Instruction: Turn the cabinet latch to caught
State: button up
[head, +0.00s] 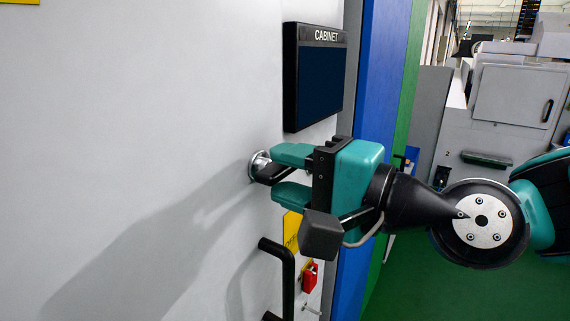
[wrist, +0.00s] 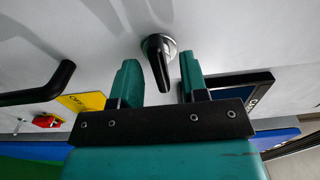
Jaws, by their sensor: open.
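The cabinet latch is a black lever on a round silver base (head: 259,165), fixed to the light grey cabinet face (head: 150,110). In the wrist view the latch lever (wrist: 157,62) points from its base down toward my gripper, slightly tilted. My gripper (head: 284,172) has teal fingers and is open at the latch. In the wrist view the lever's end lies between the two fingertips of my gripper (wrist: 160,78), with a gap on each side. In the head view the upper finger hides part of the lever.
A dark panel labelled CABINET (head: 320,78) is above my gripper. A black bar handle (head: 286,275), a yellow label (head: 292,232) and a red padlock-like part (head: 310,277) are below. The cabinet face left of the latch is clear. A grey machine (head: 515,95) stands in the right background.

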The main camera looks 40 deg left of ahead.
grip_shut()
jog(key=shift+f+b, duration=0.1)
jog(key=shift+b, duration=0.3)
jog(key=n+b, duration=0.3)
jog(key=shift+b, duration=0.3)
jog(key=shift+n+b, duration=0.5)
jog(key=shift+n, duration=0.3)
